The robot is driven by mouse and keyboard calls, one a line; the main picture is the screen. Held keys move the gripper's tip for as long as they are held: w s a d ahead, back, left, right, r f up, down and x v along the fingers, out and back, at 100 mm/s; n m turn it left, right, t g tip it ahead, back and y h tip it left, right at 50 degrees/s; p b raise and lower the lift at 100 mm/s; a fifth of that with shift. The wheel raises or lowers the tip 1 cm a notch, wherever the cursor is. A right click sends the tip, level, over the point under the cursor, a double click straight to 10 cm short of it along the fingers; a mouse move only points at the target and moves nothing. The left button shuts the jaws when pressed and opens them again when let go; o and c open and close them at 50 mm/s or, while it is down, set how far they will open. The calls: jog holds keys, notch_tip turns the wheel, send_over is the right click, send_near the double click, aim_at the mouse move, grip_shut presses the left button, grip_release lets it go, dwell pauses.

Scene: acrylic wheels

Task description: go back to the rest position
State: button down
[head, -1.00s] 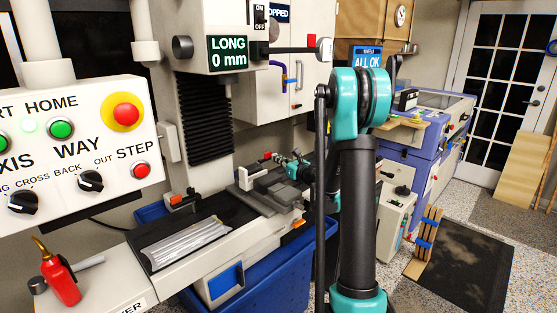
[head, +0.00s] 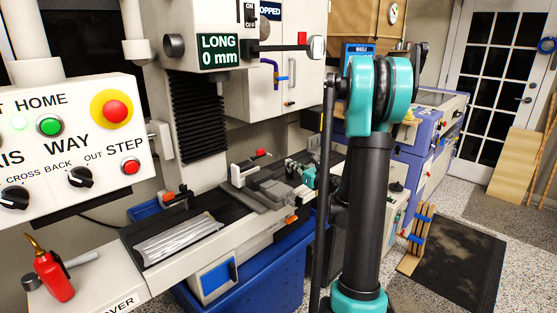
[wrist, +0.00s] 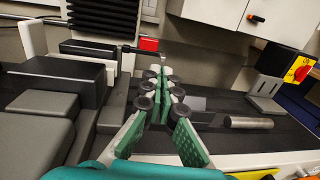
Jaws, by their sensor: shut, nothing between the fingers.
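My gripper (wrist: 160,76) is shut and empty in the wrist view, its green-padded fingers meeting at the tips above the dark machine table. In the head view it shows small beside the grey vise (head: 268,190), partly hidden by my arm's teal and black links. The vise has a handle with a red end (head: 262,153). In the wrist view, grey blocks (wrist: 55,85) stand to the left of the fingers, apart from them. A short metal cylinder (wrist: 248,122) lies to their right.
The control panel (head: 70,150) fills the left of the head view. A red oil bottle (head: 54,275) stands at the front left. Open floor with a black mat (head: 455,260) lies right.

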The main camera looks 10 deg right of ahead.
jog(key=s+d+r+m+t+h, duration=0.2)
jog(key=d+r+m+t+h, duration=0.35)
jog(key=m, duration=0.85)
jog(key=s+d+f+m+g+h, duration=0.3)
jog(key=s+d+m+g+h, duration=0.35)
jog(key=m, duration=0.65)
jog(key=s+a+f+m+g+y, duration=0.1)
jog(key=s+a+f+m+g, duration=0.2)
jog(key=s, duration=0.5)
jog(key=s+a+f+m+g+y, duration=0.1)
jog(key=s+a+f+m+g, duration=0.3)
jog(key=s+f+m, duration=0.3)
jog(key=s+a+f+m+g+y, duration=0.1)
jog(key=s+a+f+m+g, duration=0.2)
jog(key=s+f, duration=0.5)
jog(key=s+a+m, duration=0.1)
jog(key=s+a, duration=0.1)
jog(key=shift+s+a+f+m, duration=0.3)
jog(key=shift+s+a+m, duration=0.05)
jog(key=shift+m, duration=0.05)
